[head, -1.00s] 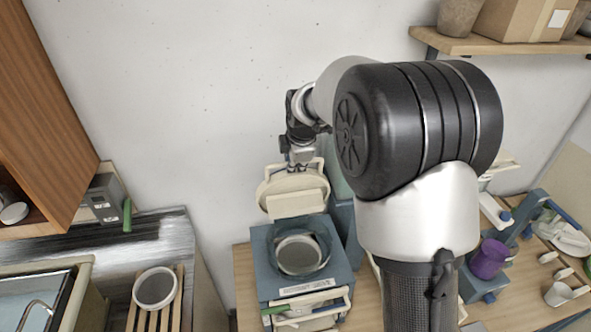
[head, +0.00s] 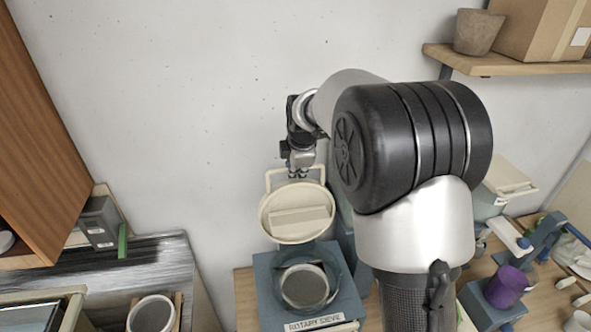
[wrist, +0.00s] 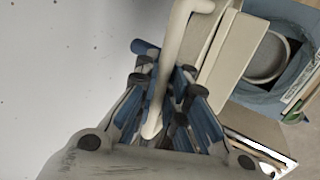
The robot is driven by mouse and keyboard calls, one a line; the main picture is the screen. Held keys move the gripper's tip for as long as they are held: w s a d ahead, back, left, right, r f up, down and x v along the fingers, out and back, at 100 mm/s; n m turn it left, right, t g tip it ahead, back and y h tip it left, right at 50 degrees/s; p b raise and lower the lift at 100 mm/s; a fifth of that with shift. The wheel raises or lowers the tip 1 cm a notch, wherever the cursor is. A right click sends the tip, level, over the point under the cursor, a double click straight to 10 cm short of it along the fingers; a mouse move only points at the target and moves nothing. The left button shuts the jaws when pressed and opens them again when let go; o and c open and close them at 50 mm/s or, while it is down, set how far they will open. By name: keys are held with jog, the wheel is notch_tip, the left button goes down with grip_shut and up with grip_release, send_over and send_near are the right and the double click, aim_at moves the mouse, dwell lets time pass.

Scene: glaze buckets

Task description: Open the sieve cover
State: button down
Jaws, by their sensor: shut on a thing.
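The cream sieve cover (head: 290,207) stands raised behind the blue rotary sieve (head: 268,290), its inner side with a raised block facing the head camera. The sieve's round opening (head: 305,287) is uncovered and shows a grey disc inside. My gripper (head: 298,174) is at the cover's handle, at the top edge. In the wrist view my gripper (wrist: 164,72) is shut on the cream handle bar (wrist: 180,35), which runs between the blue-padded fingers. The sieve opening (wrist: 268,55) also shows at the upper right there. My arm hides the area right of the sieve.
The wall (head: 150,100) is close behind the raised cover. A wooden cabinet (head: 35,130) hangs at the left, and a shelf (head: 510,63) is at the upper right. A white bucket (head: 151,315) stands at the lower left. A purple cup (head: 506,288) is at the right.

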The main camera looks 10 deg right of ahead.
jog(key=shift+w+r, duration=0.15)
jog(key=shift+r, duration=0.25)
jog(key=c, duration=2.1)
grip_release()
jog(key=o, duration=0.4)
jog(key=shift+f, duration=0.2)
jog(key=shift+s, duration=0.2)
jog(key=v, duration=1.2)
jog(key=shift+f, duration=0.15)
